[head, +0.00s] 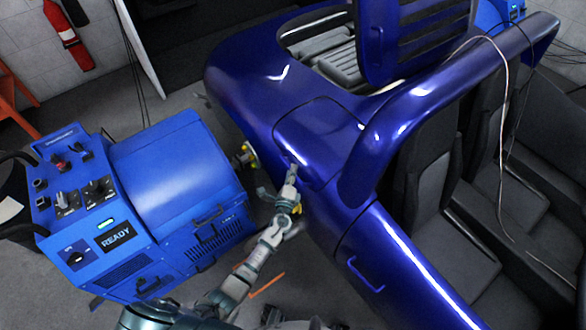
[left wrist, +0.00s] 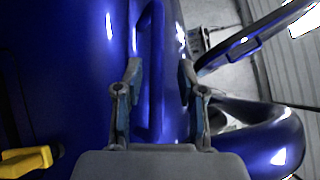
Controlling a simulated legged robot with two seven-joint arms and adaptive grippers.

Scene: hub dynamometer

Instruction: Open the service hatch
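The service hatch appears to be the rounded glossy blue panel (head: 320,130) on the side of the blue vehicle. It looks closed, lying flush with the body around it. My left gripper (head: 291,172) is at the panel's lower left edge. In the left wrist view, a blue bar handle (left wrist: 151,70) stands out from the panel and runs between the two fingers of my left gripper (left wrist: 158,80). The fingers are apart, one on each side of the handle, with a gap visible at least on the right. The gripper hides most of the handle in the head view. My right gripper is not clearly visible.
A blue dynamometer unit (head: 175,175) with a READY screen stands to the left, close to my left arm. A door handle (head: 364,274) is lower on the vehicle. A raised blue lid (head: 412,35) stands at the top. A yellow part (left wrist: 28,160) shows in the wrist view.

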